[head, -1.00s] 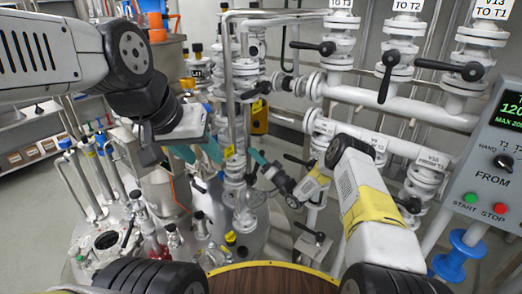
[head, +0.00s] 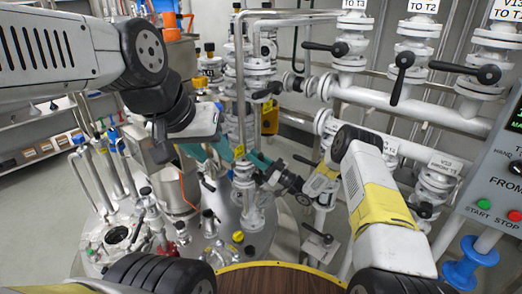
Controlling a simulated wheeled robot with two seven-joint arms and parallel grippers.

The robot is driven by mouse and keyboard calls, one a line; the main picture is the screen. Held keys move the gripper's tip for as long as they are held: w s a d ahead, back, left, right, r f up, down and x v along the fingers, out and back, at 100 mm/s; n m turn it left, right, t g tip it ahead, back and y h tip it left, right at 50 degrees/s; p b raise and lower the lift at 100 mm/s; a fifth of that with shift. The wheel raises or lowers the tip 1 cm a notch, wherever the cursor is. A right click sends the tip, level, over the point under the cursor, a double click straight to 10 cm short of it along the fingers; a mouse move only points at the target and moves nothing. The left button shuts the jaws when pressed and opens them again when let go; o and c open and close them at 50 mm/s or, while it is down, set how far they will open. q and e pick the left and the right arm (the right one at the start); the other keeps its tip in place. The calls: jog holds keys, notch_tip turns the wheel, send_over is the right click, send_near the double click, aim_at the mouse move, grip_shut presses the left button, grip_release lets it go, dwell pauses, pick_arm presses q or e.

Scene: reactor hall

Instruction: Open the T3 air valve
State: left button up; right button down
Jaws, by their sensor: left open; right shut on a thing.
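The pipework on top of the steel vessel (head: 228,240) carries a white flanged fitting (head: 247,207) below my grippers. My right gripper (head: 240,163) reaches in from the right with its teal fingers at this fitting. It is shut on a small part there, mostly hidden by the fingers. My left gripper (head: 207,155) is open, its teal fingers pointing down just left of the same pipe. I cannot read a T3 air valve label on the vessel, so I cannot tell which part is that valve.
White pipes with black lever valves (head: 403,62) labelled TO T3 and TO T2 stand at the upper right. A control panel (head: 500,185) with START and STOP buttons is at the right edge. Steel pipes (head: 100,180) crowd the left. Bare floor shows at far left.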

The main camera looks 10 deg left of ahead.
jog(key=shift+s+a+f, duration=0.15)
jog(key=c, duration=1.3)
grip_release()
jog(key=shift+d, duration=0.2)
jog(key=v, duration=0.7)
jog(key=shift+s+d+f, duration=0.1)
jog(key=shift+d+f, duration=0.05)
jog(key=shift+d, duration=0.05)
